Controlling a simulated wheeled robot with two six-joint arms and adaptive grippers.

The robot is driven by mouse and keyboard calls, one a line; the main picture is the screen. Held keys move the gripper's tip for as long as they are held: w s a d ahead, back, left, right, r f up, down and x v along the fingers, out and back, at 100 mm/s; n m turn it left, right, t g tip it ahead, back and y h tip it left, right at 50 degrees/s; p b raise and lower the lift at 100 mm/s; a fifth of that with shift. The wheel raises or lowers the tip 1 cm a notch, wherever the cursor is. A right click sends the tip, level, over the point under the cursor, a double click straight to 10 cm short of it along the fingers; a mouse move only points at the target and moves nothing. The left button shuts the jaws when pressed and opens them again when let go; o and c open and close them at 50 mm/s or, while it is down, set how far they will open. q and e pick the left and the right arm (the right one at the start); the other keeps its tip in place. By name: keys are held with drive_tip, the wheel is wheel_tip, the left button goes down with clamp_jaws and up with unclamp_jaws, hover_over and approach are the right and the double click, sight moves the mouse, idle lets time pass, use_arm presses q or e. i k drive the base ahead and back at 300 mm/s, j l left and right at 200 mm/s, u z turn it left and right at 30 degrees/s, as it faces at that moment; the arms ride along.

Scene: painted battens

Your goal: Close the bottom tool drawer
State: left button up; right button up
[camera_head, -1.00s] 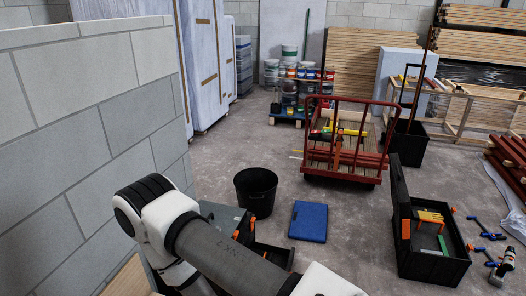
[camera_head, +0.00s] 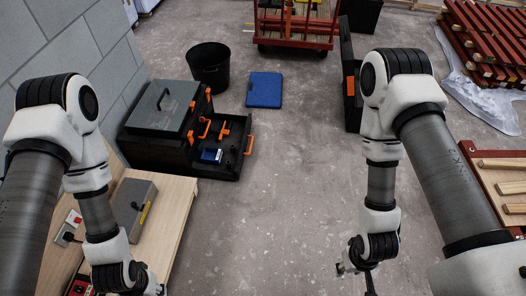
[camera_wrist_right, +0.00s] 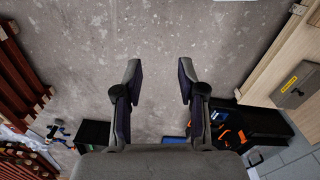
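The black tool chest (camera_head: 150,150) with a grey lid stands on the floor beside the block wall in the head view. One low drawer (camera_head: 236,165) is pulled out to the right, with an orange handle (camera_head: 249,145) on its front. A blue item and orange-handled tools lie in it. In the right wrist view the chest and drawer (camera_wrist_right: 262,122) are at lower right, partly behind my gripper. My right gripper (camera_wrist_right: 160,68) is open and empty, well apart from the drawer. My left gripper (camera_head: 148,288) is at the bottom edge, above the workbench; its fingers are mostly cut off.
A wooden workbench (camera_head: 172,225) with a grey box (camera_head: 133,207) stands in front of the chest. A black bucket (camera_head: 209,66) and a blue case (camera_head: 264,90) are behind the drawer. A red cart (camera_head: 296,38) is farther back. The floor right of the drawer is clear.

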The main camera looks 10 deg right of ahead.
sight(233, 146)
drive_tip(key=k+l, duration=0.1)
drive_tip(key=k, duration=0.35)
drive_tip(key=i+l+u, duration=0.15)
drive_tip(key=i, duration=0.4)
drive_tip(key=i+l+u, duration=0.15)
drive_tip(key=i, duration=0.4)
drive_tip(key=i+l+u, duration=0.15)
drive_tip(key=i+l, duration=0.15)
drive_tip(key=i, duration=0.2)
drive_tip(key=i+l+u, duration=0.2)
drive_tip(key=i+l, duration=0.15)
drive_tip(key=i, duration=0.15)
